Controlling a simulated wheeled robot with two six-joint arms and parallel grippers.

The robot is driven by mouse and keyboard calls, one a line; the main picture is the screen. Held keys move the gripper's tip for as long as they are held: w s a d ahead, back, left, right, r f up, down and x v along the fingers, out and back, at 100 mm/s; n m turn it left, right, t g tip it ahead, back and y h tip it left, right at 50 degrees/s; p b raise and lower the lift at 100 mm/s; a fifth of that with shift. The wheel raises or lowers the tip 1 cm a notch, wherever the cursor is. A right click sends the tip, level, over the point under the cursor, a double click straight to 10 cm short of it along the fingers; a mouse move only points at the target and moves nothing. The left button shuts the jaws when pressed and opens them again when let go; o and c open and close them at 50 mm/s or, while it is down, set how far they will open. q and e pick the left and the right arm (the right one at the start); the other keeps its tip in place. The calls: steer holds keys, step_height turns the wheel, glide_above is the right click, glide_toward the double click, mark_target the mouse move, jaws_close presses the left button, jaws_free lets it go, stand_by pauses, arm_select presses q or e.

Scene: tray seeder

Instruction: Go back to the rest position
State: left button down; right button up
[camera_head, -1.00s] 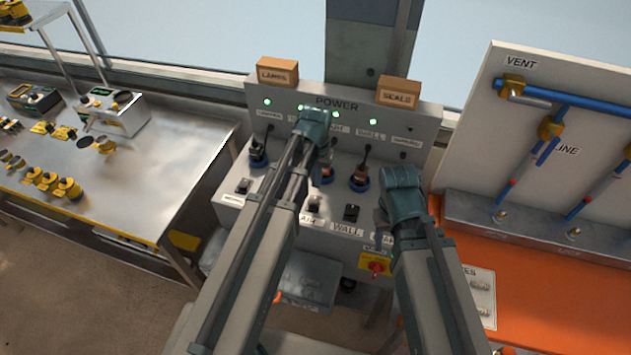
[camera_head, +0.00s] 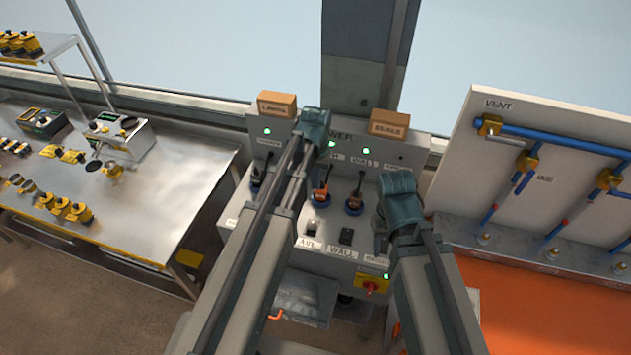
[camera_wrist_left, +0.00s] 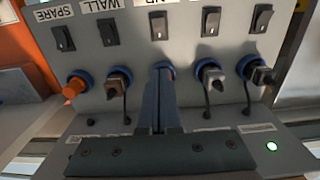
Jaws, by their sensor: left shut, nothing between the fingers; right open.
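My left gripper (camera_head: 314,122) is in front of the upper middle of the grey power panel (camera_head: 413,155) in the head view; its wrist hides its fingers there. In the left wrist view its two blue fingers (camera_wrist_left: 159,98) are shut with nothing between them, in front of the panel's row of plugs and sockets. My right gripper (camera_head: 397,188) is in front of the panel's right side, open; its fingers are mostly hidden. I cannot tell whether either gripper touches the panel.
Plugs such as the orange one (camera_head: 322,192) sit in the panel's sockets. A red knob on a yellow plate (camera_head: 372,286) is low on the panel. A metal bench (camera_head: 170,185) stands left. A vent board with blue pipes (camera_head: 560,190) stands right, above an orange surface (camera_head: 530,305).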

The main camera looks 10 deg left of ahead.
arm_select(q)
steer(key=s+d+f+m+b, duration=0.1)
steer(key=s+d+f+b, duration=0.1)
steer(key=s, duration=0.3)
steer(key=s+d+f+m+b, duration=0.1)
steer(key=s+d+f+b, duration=0.1)
steer(key=s+d, duration=0.2)
steer(key=s+d+f+m+y+b, duration=0.1)
steer(key=s+d+f+b, duration=0.1)
steer(key=s+d, duration=0.2)
steer(key=s, duration=0.3)
steer(key=shift+s+f+b, duration=0.2)
steer(key=shift+f+b, duration=0.15)
steer(key=shift+b, duration=0.05)
steer(key=shift+d, duration=0.15)
